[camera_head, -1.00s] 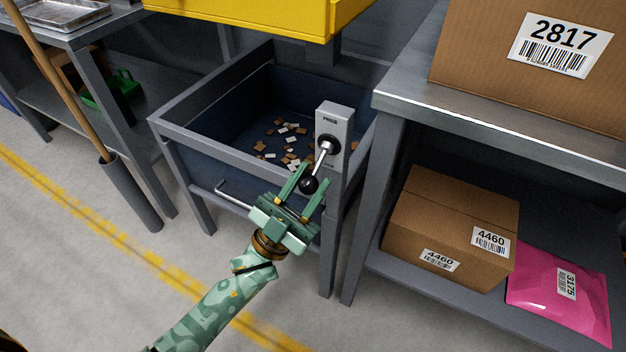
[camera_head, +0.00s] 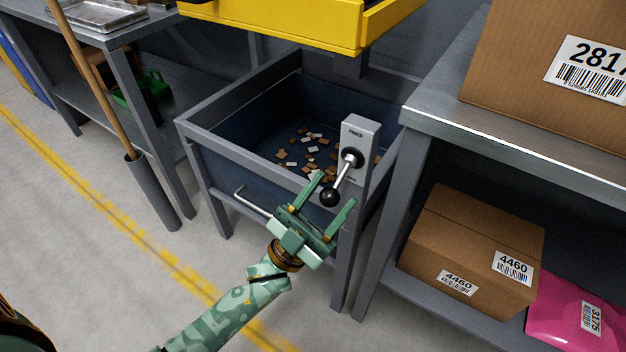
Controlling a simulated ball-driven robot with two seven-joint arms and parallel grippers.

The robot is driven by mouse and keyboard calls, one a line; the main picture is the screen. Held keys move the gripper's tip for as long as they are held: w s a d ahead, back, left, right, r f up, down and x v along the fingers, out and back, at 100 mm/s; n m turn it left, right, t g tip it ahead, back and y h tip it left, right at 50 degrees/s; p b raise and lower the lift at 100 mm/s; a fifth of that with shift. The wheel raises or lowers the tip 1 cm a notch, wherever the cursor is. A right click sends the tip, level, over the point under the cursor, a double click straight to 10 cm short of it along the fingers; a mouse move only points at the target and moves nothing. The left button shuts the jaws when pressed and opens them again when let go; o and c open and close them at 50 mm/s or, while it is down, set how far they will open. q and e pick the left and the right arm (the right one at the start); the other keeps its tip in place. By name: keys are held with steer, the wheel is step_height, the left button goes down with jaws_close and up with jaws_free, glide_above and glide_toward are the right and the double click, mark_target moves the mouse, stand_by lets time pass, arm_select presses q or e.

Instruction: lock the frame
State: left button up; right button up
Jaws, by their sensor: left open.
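A grey lever box (camera_head: 361,128) stands at the front right corner of a grey-framed bin (camera_head: 245,160). Its metal lever (camera_head: 344,176) slants down and left from a dark pivot to a black ball knob (camera_head: 330,197). The small print on the box is too blurred to read surely. My left gripper (camera_head: 335,189), green, is open, its two fingers pointing up toward the lever. The knob appears between the fingers in the picture; I cannot tell whether either finger touches it. My right gripper is not in view.
The bin holds several small brown and white pieces (camera_head: 309,150). A thin handle (camera_head: 252,202) sticks out at its front. A yellow tray (camera_head: 300,22) overhangs behind. A shelf (camera_head: 440,125) with cartons (camera_head: 473,250) stands close at right. Floor at lower left is open.

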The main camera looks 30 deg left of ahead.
arm_select(q)
steer(key=v, duration=1.6)
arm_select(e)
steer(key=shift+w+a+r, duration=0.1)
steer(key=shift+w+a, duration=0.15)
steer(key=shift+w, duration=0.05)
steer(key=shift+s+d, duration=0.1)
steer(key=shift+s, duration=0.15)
